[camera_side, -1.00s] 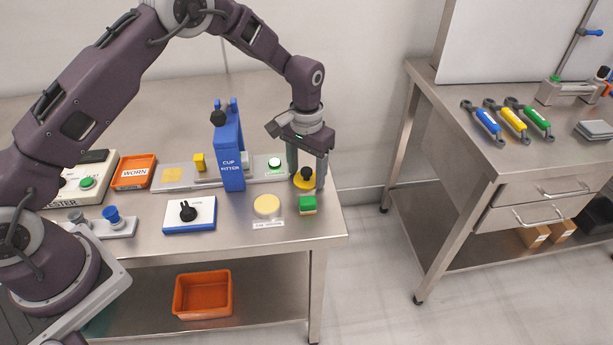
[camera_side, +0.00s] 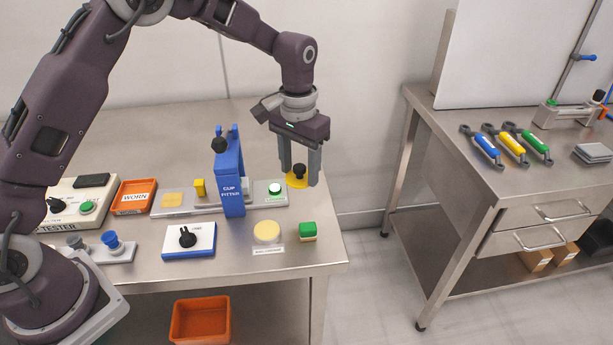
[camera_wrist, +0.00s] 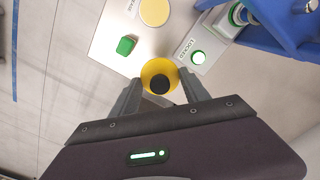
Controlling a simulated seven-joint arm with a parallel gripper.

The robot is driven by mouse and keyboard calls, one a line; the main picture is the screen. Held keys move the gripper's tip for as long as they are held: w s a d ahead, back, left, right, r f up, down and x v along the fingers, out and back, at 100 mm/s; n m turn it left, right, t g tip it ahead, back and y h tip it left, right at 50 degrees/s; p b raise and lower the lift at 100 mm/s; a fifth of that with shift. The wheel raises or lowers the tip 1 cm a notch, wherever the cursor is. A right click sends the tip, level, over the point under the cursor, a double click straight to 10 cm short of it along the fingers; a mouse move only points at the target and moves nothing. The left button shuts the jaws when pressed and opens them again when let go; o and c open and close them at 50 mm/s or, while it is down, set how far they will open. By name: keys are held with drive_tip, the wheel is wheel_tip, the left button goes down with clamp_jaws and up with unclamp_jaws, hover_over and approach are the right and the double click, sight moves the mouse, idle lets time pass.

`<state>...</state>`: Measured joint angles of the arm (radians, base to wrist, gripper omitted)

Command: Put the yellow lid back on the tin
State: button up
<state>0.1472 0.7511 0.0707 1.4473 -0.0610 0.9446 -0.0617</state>
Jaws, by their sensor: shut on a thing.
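The yellow lid (camera_side: 297,181) has a black knob on top. My gripper (camera_side: 300,172) is shut on it and holds it up off the bench. In the wrist view the lid (camera_wrist: 149,71) sits between the fingertips of my gripper (camera_wrist: 162,88). A round tin (camera_side: 267,230) with a pale yellow top face stands on the bench, to the left of and nearer than the lid in the side view. It also shows at the top of the wrist view (camera_wrist: 154,12). The tin is uncovered and apart from the lid.
A green block (camera_side: 307,230) stands right of the tin. A white-topped box with a black knob (camera_side: 188,240) is left of the tin. The bench ends just right of the block.

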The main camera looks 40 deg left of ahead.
approach(267, 229)
drive_tip(key=shift+f, duration=3.1)
drive_tip(key=shift+f, duration=0.15)
drive_tip(key=o, duration=1.9)
